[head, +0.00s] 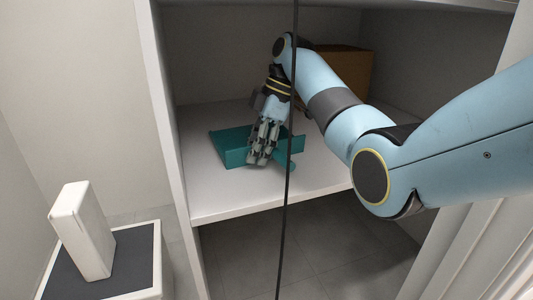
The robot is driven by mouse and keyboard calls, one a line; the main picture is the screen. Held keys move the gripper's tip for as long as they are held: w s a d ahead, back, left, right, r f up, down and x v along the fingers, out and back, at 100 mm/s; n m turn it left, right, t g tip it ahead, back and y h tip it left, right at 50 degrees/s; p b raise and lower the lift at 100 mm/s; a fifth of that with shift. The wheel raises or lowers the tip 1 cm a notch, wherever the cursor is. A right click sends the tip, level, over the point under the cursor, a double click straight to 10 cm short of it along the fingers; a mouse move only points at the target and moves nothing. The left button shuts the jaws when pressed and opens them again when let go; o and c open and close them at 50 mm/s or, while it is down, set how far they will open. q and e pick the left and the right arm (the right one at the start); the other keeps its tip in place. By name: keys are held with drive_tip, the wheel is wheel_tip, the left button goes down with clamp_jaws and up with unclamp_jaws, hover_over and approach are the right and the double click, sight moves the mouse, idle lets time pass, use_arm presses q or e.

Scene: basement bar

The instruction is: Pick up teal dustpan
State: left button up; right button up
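The teal dustpan (232,155) lies on the white shelf (235,201) inside an open cabinet, in the middle of the head view. My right gripper (262,157) reaches in from the right and points down at the dustpan. Its fingers overlap the middle of the dustpan and hide part of it. A teal part of the dustpan sticks out to the right of the fingers. The fingers look close together, but I cannot tell whether they grip the dustpan or only stand in front of it. My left gripper is not in view.
A brown box (345,72) stands at the back right of the shelf, behind my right arm. The cabinet's left side wall (165,95) stands near the dustpan. A white block (83,232) is on a dark-topped stand at lower left. A thin dark cable (286,215) hangs in front of the shelf.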

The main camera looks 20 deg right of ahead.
clamp_jaws()
idle(0.7)
